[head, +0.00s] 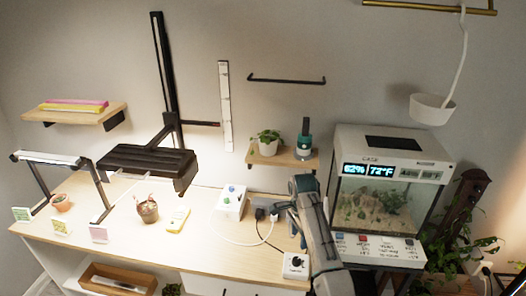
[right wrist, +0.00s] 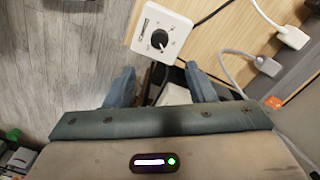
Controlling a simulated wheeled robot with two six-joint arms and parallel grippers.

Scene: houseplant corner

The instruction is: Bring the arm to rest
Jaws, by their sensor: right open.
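My right arm (head: 318,240) reaches up over the right end of the wooden bench (head: 235,262). In the right wrist view, the two blue-grey fingers of my right gripper (right wrist: 160,85) are apart with nothing held between them. A white box with a black dial (right wrist: 160,40) lies just beyond the fingertips; no contact with it shows. In the head view the same dial box (head: 295,265) sits at the bench's front right edge, beside my arm. My left gripper is not in view.
A glass terrarium (head: 378,208) stands close to the right of my arm. Plugs and white cables (head: 262,228) lie to its left. A small shelf (head: 283,158) with a plant is behind. A lamp (head: 148,160) hangs over the bench's left half.

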